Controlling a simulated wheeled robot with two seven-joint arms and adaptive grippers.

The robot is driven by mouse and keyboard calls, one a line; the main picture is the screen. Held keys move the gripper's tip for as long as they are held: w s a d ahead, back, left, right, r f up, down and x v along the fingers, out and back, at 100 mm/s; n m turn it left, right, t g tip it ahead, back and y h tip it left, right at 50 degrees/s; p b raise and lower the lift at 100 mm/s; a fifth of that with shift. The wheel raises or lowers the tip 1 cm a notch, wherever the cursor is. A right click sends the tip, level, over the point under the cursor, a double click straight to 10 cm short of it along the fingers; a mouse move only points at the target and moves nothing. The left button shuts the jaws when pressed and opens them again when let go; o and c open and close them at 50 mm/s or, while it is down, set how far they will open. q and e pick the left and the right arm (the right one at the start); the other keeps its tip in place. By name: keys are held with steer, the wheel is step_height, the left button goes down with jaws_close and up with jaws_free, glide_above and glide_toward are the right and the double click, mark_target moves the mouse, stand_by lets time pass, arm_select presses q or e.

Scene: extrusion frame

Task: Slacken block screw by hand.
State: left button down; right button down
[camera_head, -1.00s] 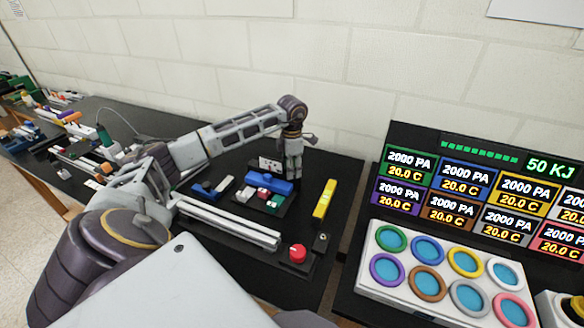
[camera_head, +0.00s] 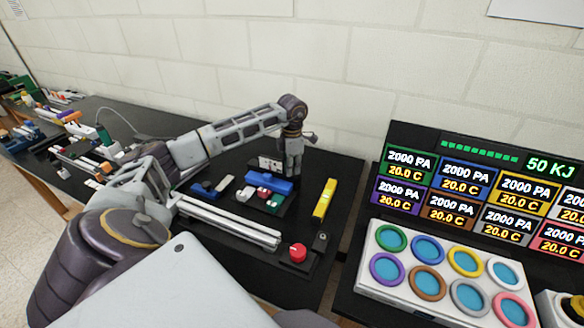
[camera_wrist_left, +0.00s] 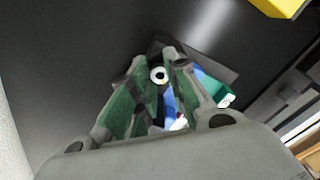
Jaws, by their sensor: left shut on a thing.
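My left gripper (camera_head: 292,174) points down at the right end of the blue block (camera_head: 266,182), on the dark table near the wall. In the left wrist view its green-padded fingers (camera_wrist_left: 158,80) close around a small round white piece with a dark centre, which I take to be the block screw (camera_wrist_left: 158,75). Part of the blue block (camera_wrist_left: 168,102) shows between the fingers below it. The fingers hide the screw's sides, and in the head view the screw is not visible. My right gripper is not in view.
A yellow bar (camera_head: 324,199) lies right of the block. A panel of coloured round buttons (camera_head: 445,270) and a display (camera_head: 480,190) stand at right. Bare table lies around the yellow bar.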

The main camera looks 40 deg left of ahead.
arm_select(q)
steer(key=n, duration=1)
stand_by(0.4)
steer(key=shift+n, duration=0.4)
steer(key=c, duration=1.3)
jaws_free()
steer(key=shift+r, duration=0.1)
steer(key=shift+r, duration=5.9)
steer(key=shift+f, duration=0.1)
